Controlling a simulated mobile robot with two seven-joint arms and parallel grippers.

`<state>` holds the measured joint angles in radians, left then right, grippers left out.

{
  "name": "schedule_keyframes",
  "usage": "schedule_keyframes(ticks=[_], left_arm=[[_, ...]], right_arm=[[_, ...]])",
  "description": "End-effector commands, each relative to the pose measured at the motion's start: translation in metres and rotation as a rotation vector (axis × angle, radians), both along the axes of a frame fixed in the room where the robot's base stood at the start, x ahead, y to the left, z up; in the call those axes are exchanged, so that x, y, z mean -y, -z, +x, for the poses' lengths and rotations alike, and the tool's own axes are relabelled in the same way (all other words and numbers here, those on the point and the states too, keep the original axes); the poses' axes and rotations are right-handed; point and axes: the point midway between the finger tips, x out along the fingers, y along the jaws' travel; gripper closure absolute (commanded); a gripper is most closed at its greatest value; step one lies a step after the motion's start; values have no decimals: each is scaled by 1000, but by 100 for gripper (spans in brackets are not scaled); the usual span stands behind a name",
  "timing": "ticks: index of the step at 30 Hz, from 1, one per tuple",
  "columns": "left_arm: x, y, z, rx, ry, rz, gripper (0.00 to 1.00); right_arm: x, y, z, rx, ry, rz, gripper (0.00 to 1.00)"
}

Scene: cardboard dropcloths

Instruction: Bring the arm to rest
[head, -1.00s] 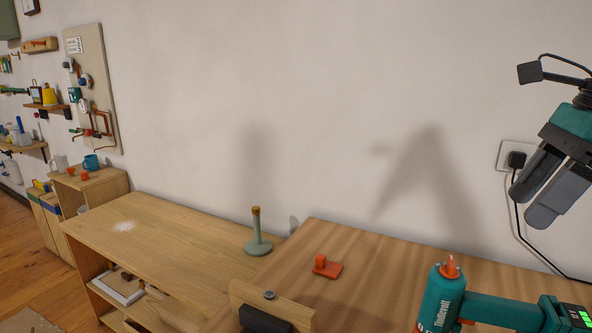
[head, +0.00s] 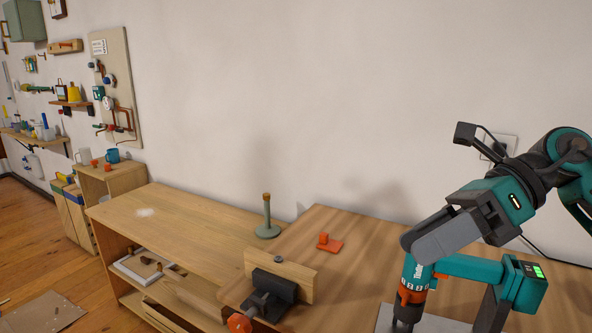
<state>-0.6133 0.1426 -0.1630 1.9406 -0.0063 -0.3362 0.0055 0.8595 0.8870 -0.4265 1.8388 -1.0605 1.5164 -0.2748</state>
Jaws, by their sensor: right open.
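My right arm comes in from the right edge. Its right gripper (head: 415,242) has grey fingers pointing left and down, over the top of a teal and orange tool (head: 418,273) on the wooden workbench (head: 365,250). The fingers hide the top of that tool; I cannot tell whether they touch it. The gripper is open, though the fingers overlap in this view. My left gripper is not in view.
An orange block (head: 328,243) lies on the workbench, with a dark vise (head: 268,292) at its front left. A peg stand (head: 268,222) stands on the lower wooden shelf unit (head: 185,222).

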Motion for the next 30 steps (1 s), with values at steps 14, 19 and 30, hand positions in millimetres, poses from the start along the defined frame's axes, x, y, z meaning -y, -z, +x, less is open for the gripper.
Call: schedule_keyframes(ticks=[14,19,30], left_arm=[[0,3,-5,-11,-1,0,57],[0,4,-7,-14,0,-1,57],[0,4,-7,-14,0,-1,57]], right_arm=[[-60,60,38,-926,475,1108,40],[-32,143,52,-1333,832,1397,40],[6,365,-48,2037,-1674,-1628,40]])
